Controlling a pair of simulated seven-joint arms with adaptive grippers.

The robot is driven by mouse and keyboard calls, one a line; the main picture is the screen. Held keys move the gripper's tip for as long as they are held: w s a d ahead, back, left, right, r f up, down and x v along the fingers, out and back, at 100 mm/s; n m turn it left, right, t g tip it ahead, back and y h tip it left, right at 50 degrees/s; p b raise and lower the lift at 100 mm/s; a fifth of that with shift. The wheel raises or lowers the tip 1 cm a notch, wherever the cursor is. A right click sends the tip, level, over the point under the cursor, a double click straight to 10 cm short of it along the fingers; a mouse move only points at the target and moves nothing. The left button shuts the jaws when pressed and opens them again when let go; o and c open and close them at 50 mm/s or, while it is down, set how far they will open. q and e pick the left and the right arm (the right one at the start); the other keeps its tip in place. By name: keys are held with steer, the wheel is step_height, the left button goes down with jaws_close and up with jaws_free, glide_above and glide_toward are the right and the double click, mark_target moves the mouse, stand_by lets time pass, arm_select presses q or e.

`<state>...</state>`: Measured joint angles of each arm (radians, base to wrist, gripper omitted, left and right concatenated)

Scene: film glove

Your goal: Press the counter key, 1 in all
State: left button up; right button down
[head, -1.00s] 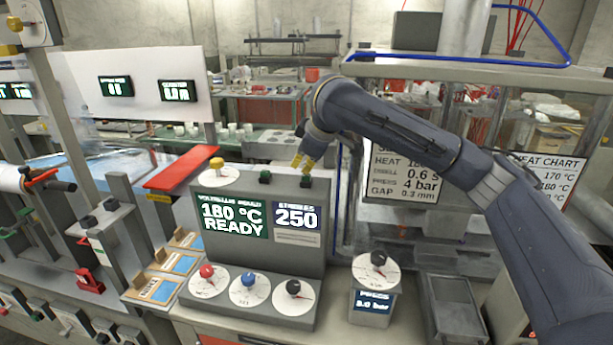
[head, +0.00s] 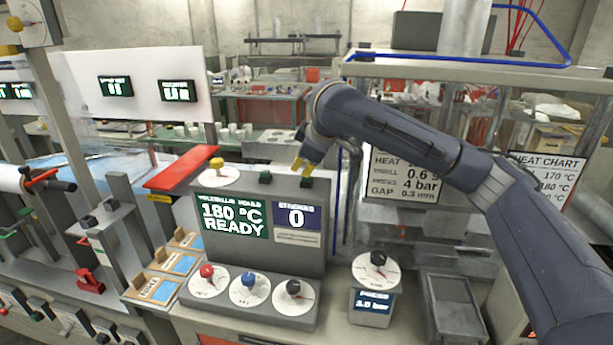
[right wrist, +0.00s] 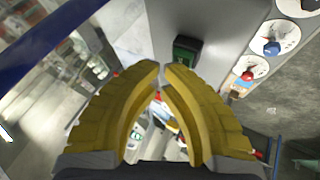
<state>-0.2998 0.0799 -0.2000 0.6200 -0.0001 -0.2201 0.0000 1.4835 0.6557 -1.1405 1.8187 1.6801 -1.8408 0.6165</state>
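The grey console (head: 265,252) has a blue counter display (head: 297,216) that reads 0, beside a green display (head: 233,216) reading 180 °C READY. A small dark key (head: 307,182) stands on the console top above the counter, and a green key (head: 265,177) stands left of it. My right gripper (head: 302,166) has its yellow fingertips just above and behind the dark key; I cannot tell if they touch it. In the right wrist view the fingertips (right wrist: 162,66) nearly meet with nothing between them, and a green key (right wrist: 187,50) shows beyond. My left gripper is out of view.
A yellow knob (head: 216,164) stands on the console top at left. Red (head: 207,271), blue (head: 249,279) and black (head: 293,287) knobs are on its front ledge. A pressure dial (head: 377,270) stands to the right, by a grey metal tray (head: 452,305).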

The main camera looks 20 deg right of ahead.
steer(key=shift+r, duration=0.15)
stand_by(0.3)
steer(key=shift+r, duration=0.75)
steer(key=shift+r, duration=0.1)
steer(key=shift+r, duration=2.4)
steer(key=shift+a, duration=0.1)
